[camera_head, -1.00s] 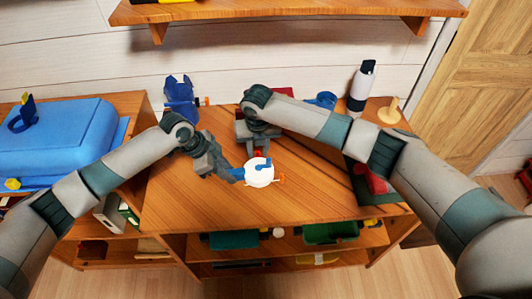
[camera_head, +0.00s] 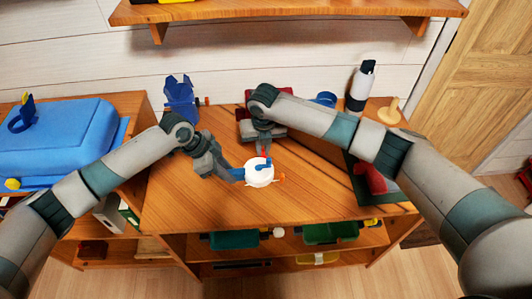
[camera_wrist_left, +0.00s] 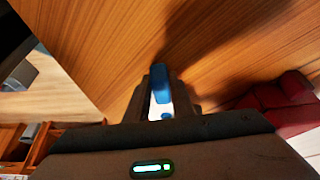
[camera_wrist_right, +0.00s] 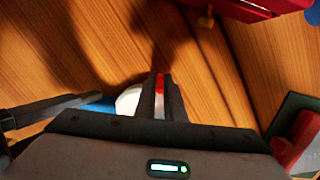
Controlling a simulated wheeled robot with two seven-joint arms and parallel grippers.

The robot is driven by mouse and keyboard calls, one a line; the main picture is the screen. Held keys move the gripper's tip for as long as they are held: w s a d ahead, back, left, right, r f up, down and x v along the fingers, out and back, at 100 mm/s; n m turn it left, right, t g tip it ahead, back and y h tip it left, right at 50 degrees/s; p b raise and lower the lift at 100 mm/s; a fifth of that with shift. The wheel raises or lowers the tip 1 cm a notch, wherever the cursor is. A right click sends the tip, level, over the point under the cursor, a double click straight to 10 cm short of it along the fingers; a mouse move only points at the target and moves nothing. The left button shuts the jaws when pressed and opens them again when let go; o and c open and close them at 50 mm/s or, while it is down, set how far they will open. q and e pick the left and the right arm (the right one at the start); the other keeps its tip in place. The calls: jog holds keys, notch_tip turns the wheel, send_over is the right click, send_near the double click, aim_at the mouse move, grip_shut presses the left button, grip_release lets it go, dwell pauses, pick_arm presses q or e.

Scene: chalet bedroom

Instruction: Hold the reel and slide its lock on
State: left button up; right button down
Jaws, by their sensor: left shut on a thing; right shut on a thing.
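The white round reel (camera_head: 259,177) is held above the wooden tabletop, with blue parts and an orange piece at its right side. My left gripper (camera_head: 238,174) is shut on its blue part at the left. In the left wrist view the blue part (camera_wrist_left: 160,80) shows between the fingers. My right gripper (camera_head: 265,148) points down just behind the reel, shut on a small red piece, apparently the lock (camera_wrist_right: 160,84). In the right wrist view the reel (camera_wrist_right: 129,100) is close beside the fingers. Whether the lock touches the reel is unclear.
A red-and-grey object (camera_head: 278,128) lies behind my right gripper. A blue stand (camera_head: 180,98), a dark-and-white bottle (camera_head: 360,85) and a wooden peg (camera_head: 389,111) stand at the back. A green tray (camera_head: 400,209) with a red thing is at right. The tabletop's front left (camera_head: 190,210) is clear.

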jog(key=c, duration=1.8)
grip_release()
jog(key=shift+d, duration=0.15)
jog(key=shift+r, duration=0.1)
jog(key=shift+s+r, duration=0.25)
jog(key=shift+r, duration=1.2)
jog(key=shift+s+r, duration=0.2)
jog(key=shift+r, duration=1.2)
pick_arm(q)
jog(key=o, duration=1)
jog(key=shift+o, duration=0.2)
jog(key=v, duration=1.2)
